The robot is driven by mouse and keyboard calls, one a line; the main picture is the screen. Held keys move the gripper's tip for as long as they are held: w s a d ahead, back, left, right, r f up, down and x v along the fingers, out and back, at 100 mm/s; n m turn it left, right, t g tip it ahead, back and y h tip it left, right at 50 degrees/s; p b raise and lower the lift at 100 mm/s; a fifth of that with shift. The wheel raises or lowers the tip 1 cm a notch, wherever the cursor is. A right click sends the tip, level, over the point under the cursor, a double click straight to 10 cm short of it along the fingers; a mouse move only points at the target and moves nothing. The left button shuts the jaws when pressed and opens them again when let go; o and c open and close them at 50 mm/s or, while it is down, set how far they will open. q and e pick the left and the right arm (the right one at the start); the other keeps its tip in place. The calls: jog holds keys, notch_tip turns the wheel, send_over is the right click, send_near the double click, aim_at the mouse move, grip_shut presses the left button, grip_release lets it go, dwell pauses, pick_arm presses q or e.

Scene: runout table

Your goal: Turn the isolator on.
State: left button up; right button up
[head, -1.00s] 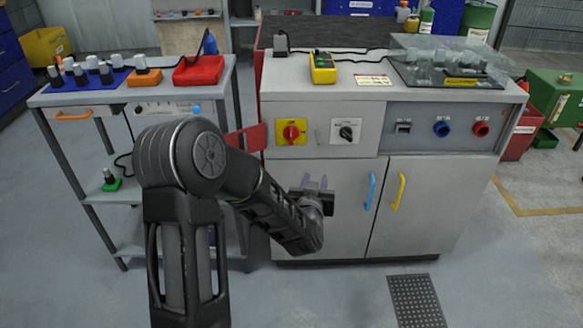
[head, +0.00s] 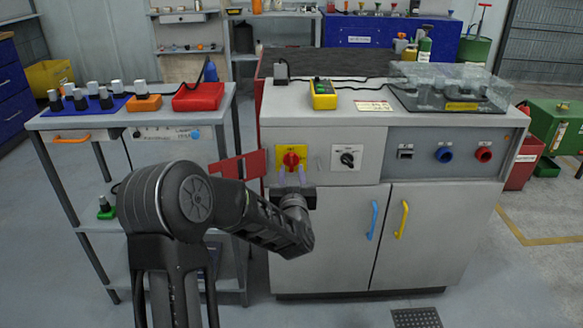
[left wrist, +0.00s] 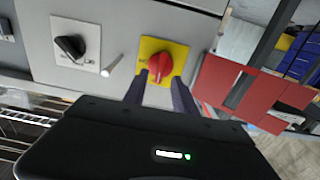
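The isolator is a red rotary knob (head: 291,159) on a yellow plate (head: 280,152), set in the left of the cabinet's grey front panel. It also shows in the left wrist view (left wrist: 160,64). My left gripper (head: 291,178) is just below the knob with its fingers pointing up at it. In the left wrist view its two fingers (left wrist: 159,84) are spread apart, one on each side of the knob's lower part. I cannot tell whether they touch it. My right gripper is not in view.
A black rotary switch (head: 347,158) on a white plate sits right of the isolator, with a small grey lever between. Red panels (head: 238,168) stand to the left. Blue (head: 373,220) and yellow (head: 402,219) door handles are below. A side trolley (head: 75,121) stands left.

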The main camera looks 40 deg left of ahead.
aim_at(292, 163)
pick_arm(q)
jog(key=shift+x, duration=1.75)
jog(key=shift+c, duration=0.2)
grip_shut()
